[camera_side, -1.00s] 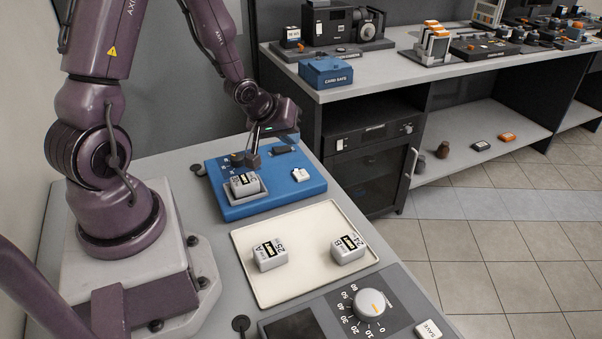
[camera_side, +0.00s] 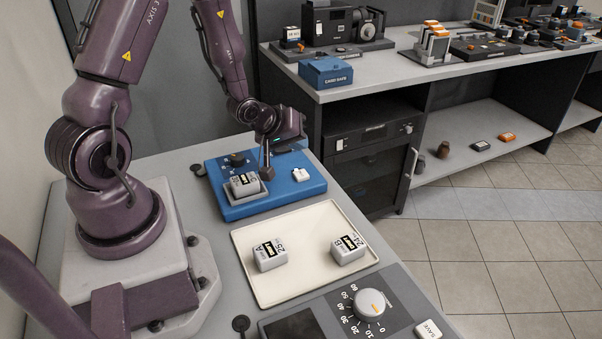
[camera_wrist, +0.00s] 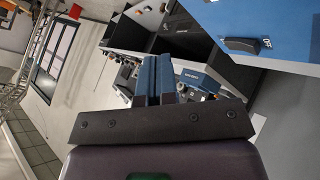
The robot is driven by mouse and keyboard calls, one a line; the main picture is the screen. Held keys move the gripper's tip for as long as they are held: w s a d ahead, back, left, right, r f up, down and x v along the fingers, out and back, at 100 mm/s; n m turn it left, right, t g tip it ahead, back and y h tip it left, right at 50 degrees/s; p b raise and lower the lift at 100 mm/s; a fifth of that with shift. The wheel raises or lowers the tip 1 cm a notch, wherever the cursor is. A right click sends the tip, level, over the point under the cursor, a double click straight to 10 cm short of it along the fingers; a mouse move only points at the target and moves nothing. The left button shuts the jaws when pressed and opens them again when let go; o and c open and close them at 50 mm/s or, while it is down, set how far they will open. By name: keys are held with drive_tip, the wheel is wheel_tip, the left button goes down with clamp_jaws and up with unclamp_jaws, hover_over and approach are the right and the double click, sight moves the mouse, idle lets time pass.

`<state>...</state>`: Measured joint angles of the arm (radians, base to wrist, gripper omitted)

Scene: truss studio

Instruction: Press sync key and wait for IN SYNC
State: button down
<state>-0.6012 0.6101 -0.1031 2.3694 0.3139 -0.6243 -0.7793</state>
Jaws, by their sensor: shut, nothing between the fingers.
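A blue device (camera_side: 230,207) sits at the far end of the bench in the side view. It holds a grey labelled block (camera_side: 245,184) in a cradle, a dark knob (camera_side: 237,159) and a small white key (camera_side: 301,174) whose label is too small to read. My gripper (camera_side: 267,171) is shut and empty, pointing down over the device between the grey block and the white key. I cannot tell whether its tips touch the device. In the wrist view my gripper (camera_wrist: 156,72) shows two closed blue fingers. No IN SYNC text is readable.
A cream tray (camera_side: 300,290) with two grey labelled blocks (camera_side: 270,254) (camera_side: 348,249) lies in front of the device. A dial panel (camera_side: 370,304) with a SAVE key (camera_side: 430,328) is nearer the camera. A second bench (camera_side: 400,62) stands behind on the right.

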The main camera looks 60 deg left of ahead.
sight(299, 173)
drive_tip(key=shift+f, duration=2.45)
drive_tip(key=shift+f, duration=0.1)
drive_tip(key=shift+f, duration=0.3)
drive_tip(key=shift+f, duration=0.45)
idle(0.6)
drive_tip(key=shift+r, duration=0.9)
drive_tip(key=shift+r, duration=2.45)
